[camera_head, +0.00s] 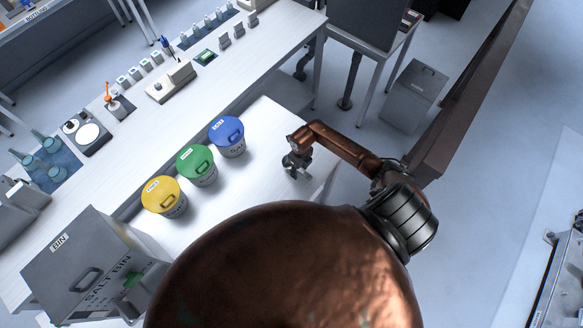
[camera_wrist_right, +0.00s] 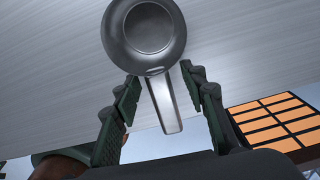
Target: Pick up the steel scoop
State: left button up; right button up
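The steel scoop, with a round bowl (camera_wrist_right: 150,28) and a straight flat handle (camera_wrist_right: 166,104), shows in the right wrist view on a brushed grey metal surface (camera_wrist_right: 60,70). My right gripper (camera_wrist_right: 160,80) is open, with one dark green finger on each side of the handle. A gap shows between the handle and both fingers. In the head view my right gripper (camera_head: 297,162) is over the right part of the light table beside the lidded tubs. The scoop cannot be made out there. My left gripper is not in view.
Blue (camera_head: 228,136), green (camera_head: 197,165) and yellow (camera_head: 164,196) lidded tubs stand left of my right gripper. A grey salt bin (camera_head: 80,262) is at lower left. A bench with instruments (camera_head: 174,82) runs behind. An orange-gridded item (camera_wrist_right: 275,120) shows at right in the wrist view.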

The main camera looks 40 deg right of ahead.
jog(key=shift+r, duration=0.1)
jog(key=shift+c, duration=0.2)
grip_shut()
dwell(0.6)
